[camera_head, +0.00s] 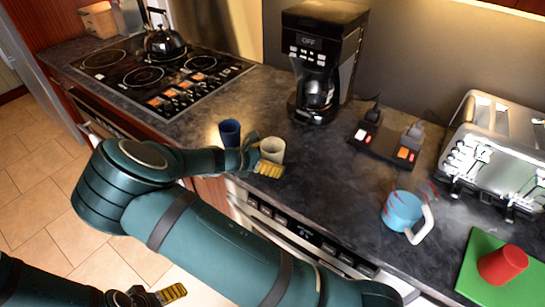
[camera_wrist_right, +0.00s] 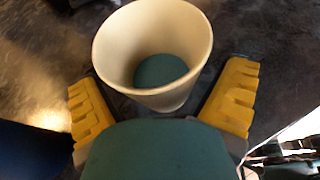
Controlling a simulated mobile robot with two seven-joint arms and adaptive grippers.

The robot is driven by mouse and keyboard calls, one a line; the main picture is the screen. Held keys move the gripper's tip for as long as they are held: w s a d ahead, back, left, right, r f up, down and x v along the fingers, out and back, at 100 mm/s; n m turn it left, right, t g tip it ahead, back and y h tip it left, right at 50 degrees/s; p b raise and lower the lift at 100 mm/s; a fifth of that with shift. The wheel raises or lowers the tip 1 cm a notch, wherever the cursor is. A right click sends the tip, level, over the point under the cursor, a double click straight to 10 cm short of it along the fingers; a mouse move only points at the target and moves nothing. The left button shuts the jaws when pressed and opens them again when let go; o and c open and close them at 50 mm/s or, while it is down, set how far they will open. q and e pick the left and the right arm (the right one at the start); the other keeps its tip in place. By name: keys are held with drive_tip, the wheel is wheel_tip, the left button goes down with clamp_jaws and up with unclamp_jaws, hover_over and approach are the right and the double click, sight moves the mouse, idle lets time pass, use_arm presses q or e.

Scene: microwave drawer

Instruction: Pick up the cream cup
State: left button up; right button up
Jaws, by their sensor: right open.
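The cream cup (camera_head: 272,149) stands upright on the dark counter, near its front edge. My right gripper (camera_head: 262,154) is at the cup, with its fingers apart on either side of it. In the right wrist view the cream cup (camera_wrist_right: 152,50) sits between the two yellow finger pads of the right gripper (camera_wrist_right: 163,92), with a gap showing on each side. The cup's inside looks empty, with a greenish bottom. My left gripper (camera_head: 155,296) is low at the bottom left, away from the counter; only one yellow pad shows clearly.
A dark blue cup (camera_head: 230,133) stands just left of the cream cup. A coffee maker (camera_head: 322,55) stands behind, with a power strip (camera_head: 386,143) to its right. A light blue mug (camera_head: 403,210), toaster (camera_head: 500,145) and red cup (camera_head: 503,264) on a green board (camera_head: 477,262) are farther right.

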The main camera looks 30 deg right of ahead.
drive_tip(key=c, duration=1.4)
drive_tip(key=shift+o, duration=0.2)
drive_tip(key=shift+r, duration=0.1)
